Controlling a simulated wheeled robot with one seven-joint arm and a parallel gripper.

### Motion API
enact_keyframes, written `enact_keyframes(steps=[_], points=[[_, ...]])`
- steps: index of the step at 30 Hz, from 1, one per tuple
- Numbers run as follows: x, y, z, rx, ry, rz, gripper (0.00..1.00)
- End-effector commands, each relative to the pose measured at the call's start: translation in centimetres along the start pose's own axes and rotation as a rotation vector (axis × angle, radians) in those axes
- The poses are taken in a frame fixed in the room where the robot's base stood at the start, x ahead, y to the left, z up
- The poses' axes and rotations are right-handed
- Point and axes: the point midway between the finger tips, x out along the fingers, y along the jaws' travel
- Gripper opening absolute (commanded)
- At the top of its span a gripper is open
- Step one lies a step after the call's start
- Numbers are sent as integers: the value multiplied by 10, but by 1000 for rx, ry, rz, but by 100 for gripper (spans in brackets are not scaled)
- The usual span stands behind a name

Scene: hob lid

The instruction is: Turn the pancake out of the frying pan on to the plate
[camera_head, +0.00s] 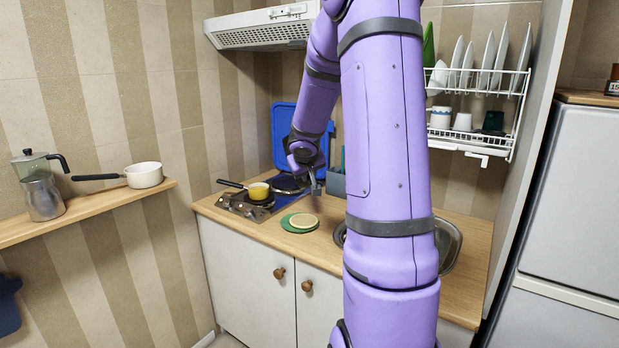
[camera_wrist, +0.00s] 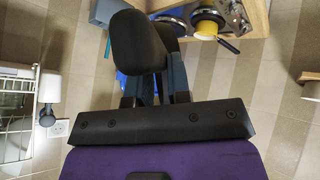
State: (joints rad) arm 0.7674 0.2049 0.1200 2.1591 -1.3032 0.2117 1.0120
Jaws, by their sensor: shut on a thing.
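The pancake (camera_head: 304,220), a flat pale tan disc, lies on the green plate (camera_head: 286,226) on the wooden worktop, in front of the hob. The plate's green rim shows mostly at its left and front. The dark frying pan (camera_head: 287,184) is behind the plate, near the hob's right side, partly hidden by my arm. My gripper (camera_head: 315,186) is beside the pan, above the worktop. In the wrist view my gripper (camera_wrist: 154,92) is shut on the pan's thick black handle (camera_wrist: 140,50), which fills the space before the fingers. The inside of the pan is hidden.
A yellow pot (camera_head: 259,191) stands on the hob (camera_head: 232,206), its handle pointing left. The blue hob lid (camera_head: 285,125) stands raised behind. A sink (camera_head: 448,246) and a dish rack (camera_head: 472,85) are to the right. Worktop around the plate is clear.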

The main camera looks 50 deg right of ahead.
Motion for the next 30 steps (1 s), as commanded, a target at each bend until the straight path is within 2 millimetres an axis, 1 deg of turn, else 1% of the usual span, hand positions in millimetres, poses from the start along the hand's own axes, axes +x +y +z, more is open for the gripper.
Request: enact_keyframes(steps=[6,21,30], points=[[-11,-3,-12,-132,-42,141,0],[-27,-20,-33,-444,-150,471,0],[-32,-35,-42,-637,-214,674,0]])
